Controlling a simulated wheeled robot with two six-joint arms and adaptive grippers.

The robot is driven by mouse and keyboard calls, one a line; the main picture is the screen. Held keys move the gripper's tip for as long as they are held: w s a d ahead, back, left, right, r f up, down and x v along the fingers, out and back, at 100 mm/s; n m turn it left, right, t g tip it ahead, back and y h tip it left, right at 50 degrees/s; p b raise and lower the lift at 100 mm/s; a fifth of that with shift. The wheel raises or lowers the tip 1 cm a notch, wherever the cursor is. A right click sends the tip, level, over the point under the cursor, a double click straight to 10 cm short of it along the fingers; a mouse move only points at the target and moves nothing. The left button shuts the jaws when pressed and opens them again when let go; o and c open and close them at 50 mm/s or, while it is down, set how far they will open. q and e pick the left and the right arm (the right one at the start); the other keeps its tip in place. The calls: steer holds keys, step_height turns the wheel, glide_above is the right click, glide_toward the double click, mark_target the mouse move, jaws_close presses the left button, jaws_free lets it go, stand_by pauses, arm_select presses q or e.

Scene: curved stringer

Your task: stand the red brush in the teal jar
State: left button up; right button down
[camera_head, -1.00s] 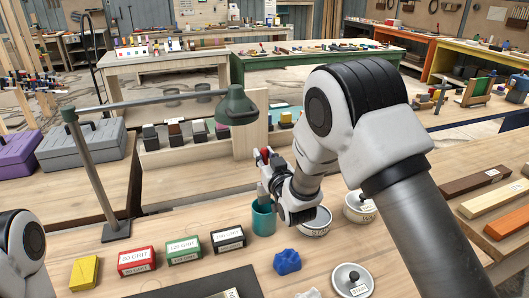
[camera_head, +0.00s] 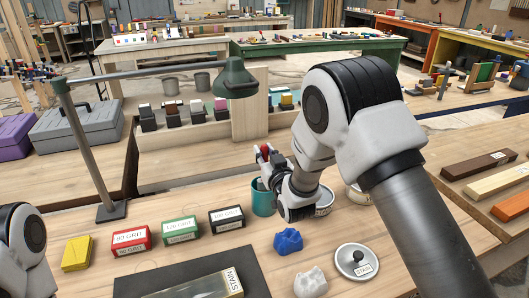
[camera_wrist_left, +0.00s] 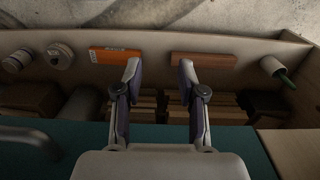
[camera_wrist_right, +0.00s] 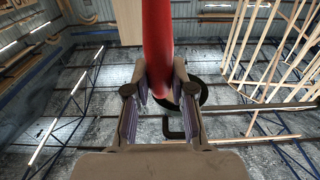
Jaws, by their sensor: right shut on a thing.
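My right gripper (camera_head: 268,167) is shut on the red brush (camera_head: 265,149). In the right wrist view its red handle (camera_wrist_right: 157,35) stands up between the fingers (camera_wrist_right: 160,88). The teal jar (camera_head: 263,202) stands on the bench directly below the gripper. The brush's lower end is hidden by the gripper and jar rim, so I cannot tell how deep it reaches. My left gripper (camera_wrist_left: 160,75) is open and empty in the left wrist view, its fingers wide apart; the head view shows only part of that arm at the left edge.
White tins (camera_head: 324,200) stand close right of the jar. A blue lump (camera_head: 288,241), a lid marked stain (camera_head: 356,261) and several grit boxes (camera_head: 180,230) lie in front. A green lamp (camera_head: 235,80) overhangs behind.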

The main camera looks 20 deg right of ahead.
steer(key=c, duration=0.9)
jaws_free()
steer(key=s, duration=1.2)
steer(key=shift+d, duration=0.25)
